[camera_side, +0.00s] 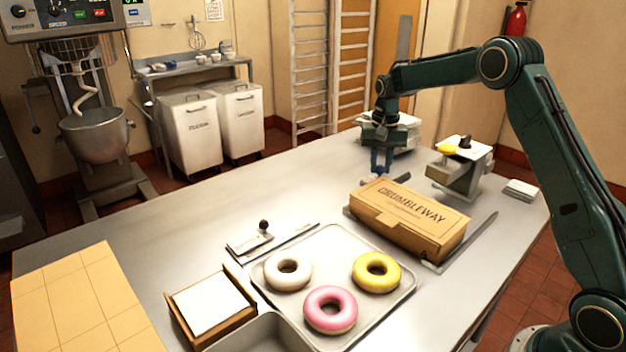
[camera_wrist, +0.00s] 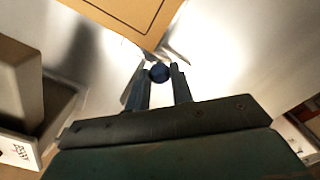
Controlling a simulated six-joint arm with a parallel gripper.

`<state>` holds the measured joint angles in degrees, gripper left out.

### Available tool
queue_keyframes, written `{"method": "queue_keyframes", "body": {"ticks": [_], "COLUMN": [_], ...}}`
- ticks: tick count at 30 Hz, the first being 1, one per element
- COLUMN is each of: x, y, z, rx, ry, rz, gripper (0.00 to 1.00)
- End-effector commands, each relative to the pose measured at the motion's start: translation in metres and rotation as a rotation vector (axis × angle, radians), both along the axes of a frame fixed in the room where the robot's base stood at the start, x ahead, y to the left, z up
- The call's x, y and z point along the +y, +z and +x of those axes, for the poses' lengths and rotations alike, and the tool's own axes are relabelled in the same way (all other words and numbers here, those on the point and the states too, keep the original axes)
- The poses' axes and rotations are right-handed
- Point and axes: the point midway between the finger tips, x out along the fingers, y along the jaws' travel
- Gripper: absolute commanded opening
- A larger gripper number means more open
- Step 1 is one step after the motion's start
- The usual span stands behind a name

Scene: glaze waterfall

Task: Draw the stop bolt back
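My gripper (camera_side: 379,172) points down at the far side of the table, behind the cardboard box. In the wrist view a round dark blue knob (camera_wrist: 160,72), likely the stop bolt's, sits at the tips of my gripper (camera_wrist: 159,75), between the two fingers. The fingers are apart with the knob between them; I cannot tell whether they press on it. A pale metal piece (camera_wrist: 178,52) shows beside the knob. In the side view this spot is small and partly hidden by the box. Another black knob (camera_side: 264,225) stands on a flat metal plate (camera_side: 250,241) near the tray.
The cardboard box (camera_side: 408,216) marked CRUMBLEWAY lies close in front of my gripper. A metal stand (camera_side: 457,178) with a yellow item on top is to the right. A tray (camera_side: 398,300) with three donuts is nearer. The table's left middle is clear.

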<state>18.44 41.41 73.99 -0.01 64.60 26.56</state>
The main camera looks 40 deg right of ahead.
Motion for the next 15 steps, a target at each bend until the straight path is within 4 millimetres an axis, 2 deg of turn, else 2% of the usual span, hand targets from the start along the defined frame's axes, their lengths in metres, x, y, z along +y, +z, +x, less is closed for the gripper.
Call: {"method": "queue_keyframes", "body": {"ticks": [8,15], "x": [0.000,-0.001], "y": [0.000,0.001], "z": [0.004,0.022], "rx": [0.000,-0.001], "ry": [0.000,-0.001], "rz": [0.000,-0.001], "gripper": [0.00,0.00]}}
